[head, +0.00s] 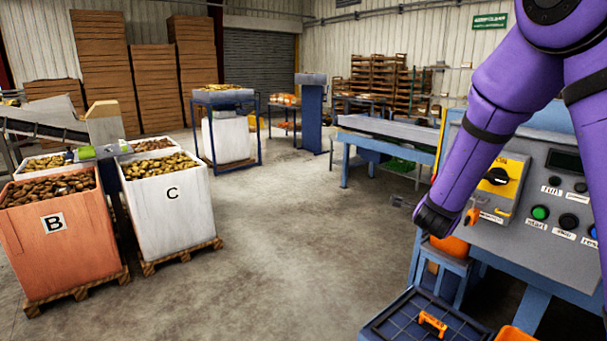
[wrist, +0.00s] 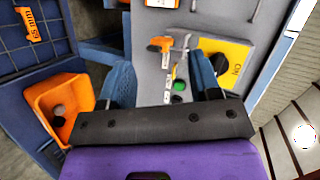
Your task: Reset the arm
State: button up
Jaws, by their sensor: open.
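My gripper (wrist: 163,82) shows in the wrist view with its two blue fingers spread apart. Nothing is held between them. Beyond the fingers is the grey control panel (wrist: 150,20), with a yellow switch plate (wrist: 236,58), a green button (wrist: 179,86) and an orange-handled item (wrist: 160,45). In the head view my purple arm comes down from the upper right, in front of that panel (head: 540,245). The fingers cannot be made out clearly in the head view. I cannot tell whether they touch anything.
A blue tray (head: 385,325) with an orange tag (head: 433,323) lies below the panel. An orange bin (wrist: 42,92) is beside it. Crates B (head: 60,250) and C (head: 175,215) stand on pallets at left. The middle floor is clear.

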jog(key=s+a+r+n+g+y, duration=0.1)
jog(key=s+a+r+n+y, duration=0.25)
jog(key=s+r+n, duration=0.3)
jog(key=s+a+r+n+g+y, duration=0.1)
jog(key=s+a+r+n+y, duration=0.2)
jog(key=s+r+n+y, duration=0.35)
jog(key=s+d+r+n+g+h, duration=0.1)
jog(key=s+n, duration=0.4)
jog(key=s, duration=0.7)
jog(key=s+d+r+n+g+h, duration=0.1)
jog(key=s+r+n+g+h, duration=0.1)
jog(key=s, duration=1)
jog(key=n+g, duration=0.1)
jog(key=n, duration=0.1)
jog(key=shift+s+n, duration=0.15)
jog(key=shift+n, duration=0.25)
